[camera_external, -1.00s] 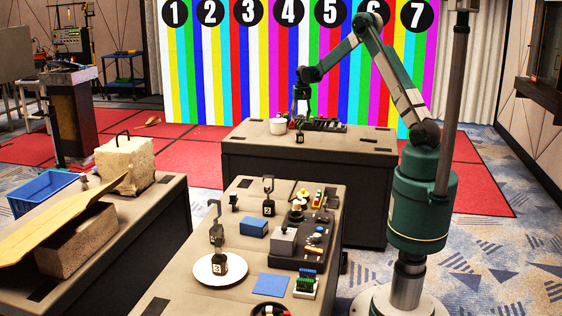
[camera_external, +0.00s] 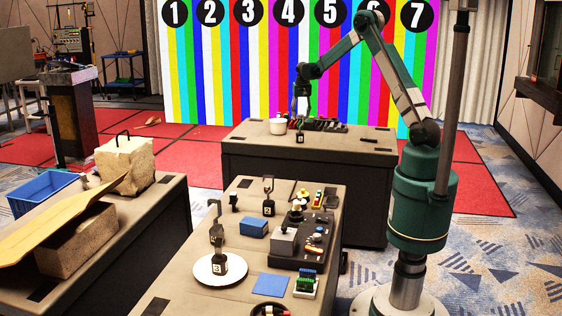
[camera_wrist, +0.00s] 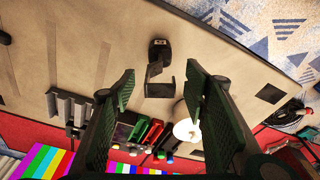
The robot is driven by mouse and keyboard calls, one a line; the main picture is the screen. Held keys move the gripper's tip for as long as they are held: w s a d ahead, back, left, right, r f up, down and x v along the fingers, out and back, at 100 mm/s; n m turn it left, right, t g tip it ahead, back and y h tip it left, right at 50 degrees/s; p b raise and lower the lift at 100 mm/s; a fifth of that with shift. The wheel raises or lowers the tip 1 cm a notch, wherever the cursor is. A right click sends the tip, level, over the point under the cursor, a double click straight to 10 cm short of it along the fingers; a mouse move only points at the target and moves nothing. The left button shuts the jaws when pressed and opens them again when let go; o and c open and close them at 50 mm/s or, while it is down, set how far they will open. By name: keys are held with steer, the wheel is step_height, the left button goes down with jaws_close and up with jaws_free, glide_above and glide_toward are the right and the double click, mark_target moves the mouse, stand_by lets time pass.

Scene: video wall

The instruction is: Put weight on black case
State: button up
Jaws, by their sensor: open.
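A small black weight (camera_external: 300,138) with a number label stands at the front of the far table. In the wrist view the weight (camera_wrist: 158,50) stands upright, its hooked handle pointing toward the space between my fingers. My gripper (camera_wrist: 160,78) is open and empty, with one finger on each side of the handle's line. In the external view my gripper (camera_external: 301,108) hangs above the far table, near the weight. A flat black case (camera_external: 312,262) with devices on it lies on the near table. Other hooked weights stand there, one (camera_external: 268,207) beside the blue box and one (camera_external: 218,266) on a white plate.
A white pot (camera_external: 278,127) and a dark rack with coloured parts (camera_external: 325,125) stand close to my gripper on the far table. A blue box (camera_external: 254,228) and blue mat (camera_external: 270,285) lie on the near table.

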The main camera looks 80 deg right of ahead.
steer(key=shift+a, duration=0.1)
steer(key=w+a+r+n+t, duration=0.1)
steer(key=a+r, duration=0.5)
steer(key=a, duration=0.4)
steer(key=w+a+r+n, duration=0.1)
steer(key=a+r+n, duration=0.1)
steer(key=a+r, duration=0.6)
steer(key=w+a+r+n+t, duration=0.1)
steer(key=a+r, duration=0.4)
steer(key=a, duration=0.6)
steer(key=s+a+r+n+t, duration=0.1)
steer(key=s+a+r, duration=0.15)
steer(key=a, duration=0.45)
steer(key=s+a+r+n, duration=0.2)
steer(key=s+a, duration=0.1)
steer(key=a, duration=0.5)
steer(key=s+a+r+n+t, duration=0.1)
steer(key=s+a+r, duration=0.2)
steer(key=a, duration=0.4)
steer(key=s+a+f+n+t, duration=0.1)
steer(key=s+a+f+n, duration=0.1)
steer(key=s+a, duration=0.8)
steer(key=s+a+f+n+t+y, duration=0.1)
steer(key=s+a+f+n, duration=0.2)
steer(key=s+a, duration=0.8)
steer(key=shift+a+f+t+y, duration=0.15)
steer(key=shift+a+t+y, duration=0.15)
steer(key=shift+a, duration=0.25)
